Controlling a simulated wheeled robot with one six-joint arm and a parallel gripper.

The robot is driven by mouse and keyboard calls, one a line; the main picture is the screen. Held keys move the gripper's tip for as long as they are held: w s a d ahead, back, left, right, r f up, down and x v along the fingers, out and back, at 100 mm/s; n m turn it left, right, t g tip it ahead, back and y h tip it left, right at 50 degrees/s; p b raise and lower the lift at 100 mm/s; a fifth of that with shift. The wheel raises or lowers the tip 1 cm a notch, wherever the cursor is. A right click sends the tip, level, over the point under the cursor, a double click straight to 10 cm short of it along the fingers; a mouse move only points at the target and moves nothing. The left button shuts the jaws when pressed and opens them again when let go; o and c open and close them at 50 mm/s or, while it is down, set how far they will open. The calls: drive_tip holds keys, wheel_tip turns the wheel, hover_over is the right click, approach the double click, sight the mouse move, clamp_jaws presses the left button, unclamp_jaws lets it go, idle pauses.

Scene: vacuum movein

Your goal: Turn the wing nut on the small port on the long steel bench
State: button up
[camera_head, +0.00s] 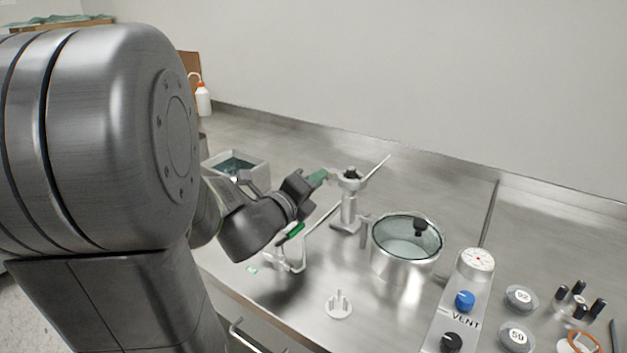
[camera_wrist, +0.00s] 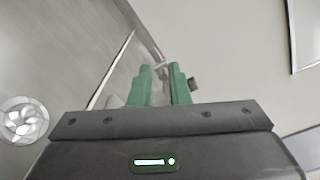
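The small port (camera_head: 349,207) is a steel post on the long steel bench (camera_head: 300,323), with a clamp ring and a black piece on top. A small metal part, perhaps the wing nut (camera_head: 332,174), juts from the left of its head. My gripper (camera_head: 320,178) reaches in from the left with its green fingertips right at that part. In the wrist view the two green fingers of my gripper (camera_wrist: 160,72) stand a narrow gap apart, with a pale metal piece at their tips. I cannot tell whether they touch it.
A steel pot with a glass lid (camera_head: 406,240) stands right of the port. A panel marked VENT (camera_head: 468,320) with a gauge and knobs is further right. A white pronged piece (camera_head: 339,307) lies in front. An open grey bin (camera_head: 253,172) and a white bottle (camera_head: 203,101) are behind my arm.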

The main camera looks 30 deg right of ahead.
drive_tip(key=v, duration=1.3)
drive_tip(key=shift+s+a, duration=0.25)
drive_tip(key=shift+s, duration=0.05)
drive_tip(key=shift+o, duration=1.2)
drive_tip(key=shift+r+p, duration=0.25)
drive_tip(key=shift+p, duration=0.2)
drive_tip(key=w+r+m+g+y+p, duration=0.2)
drive_tip(key=w+r+m+g+p, duration=0.4)
drive_tip(key=w+g+p, duration=0.7)
drive_tip(key=s+d+f+p, duration=0.1)
drive_tip(key=s+d+f, duration=0.1)
drive_tip(key=d, duration=0.4)
drive_tip(key=s+d+f+m+t, duration=0.1)
drive_tip(key=s+d+f, duration=0.2)
drive_tip(key=d, duration=0.3)
drive_tip(key=shift+s+f+p, duration=0.25)
drive_tip(key=shift+f+p, duration=0.05)
drive_tip(key=shift+p, duration=0.05)
